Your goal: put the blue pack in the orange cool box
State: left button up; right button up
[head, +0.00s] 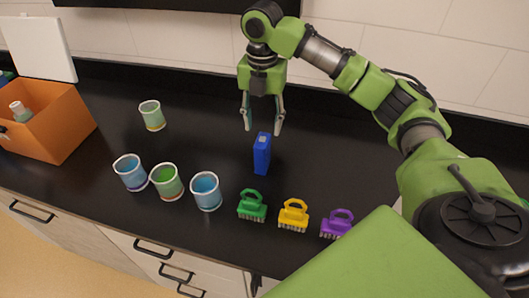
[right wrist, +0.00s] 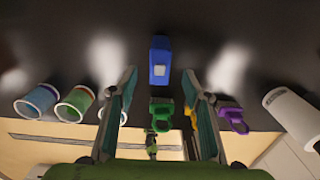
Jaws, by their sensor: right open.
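The blue pack (head: 262,154) stands upright on the black counter in the middle of the head view. It also shows in the right wrist view (right wrist: 160,62), ahead of and between the fingers. My right gripper (head: 263,126) is open and empty, above and slightly behind the pack, with its fingers pointing down; it also shows in the right wrist view (right wrist: 161,103). The orange cool box (head: 72,127) stands at the far left of the counter with its top open. A pale bottle (head: 20,111) is inside it. My left gripper is not in view.
Several cups, including a blue one (head: 206,191) and a green one (head: 167,182), stand front left; another cup (head: 152,115) stands farther back. Green (head: 252,206), yellow (head: 293,215) and purple (head: 337,224) brushes lie along the front. A white board (head: 38,48) leans behind the box.

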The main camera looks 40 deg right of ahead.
aim_at(263, 138)
notch_tip(263, 138, down, 8)
jog(key=shift+s+f+p, duration=0.1)
jog(key=shift+p, duration=0.5)
notch_tip(263, 138, down, 4)
jog(key=shift+s+a+f+p, duration=0.15)
jog(key=shift+f+p, duration=0.1)
jog(key=shift+p, duration=0.7)
jog(key=shift+f, duration=0.5)
jog(key=shift+c, duration=0.3)
grip_shut()
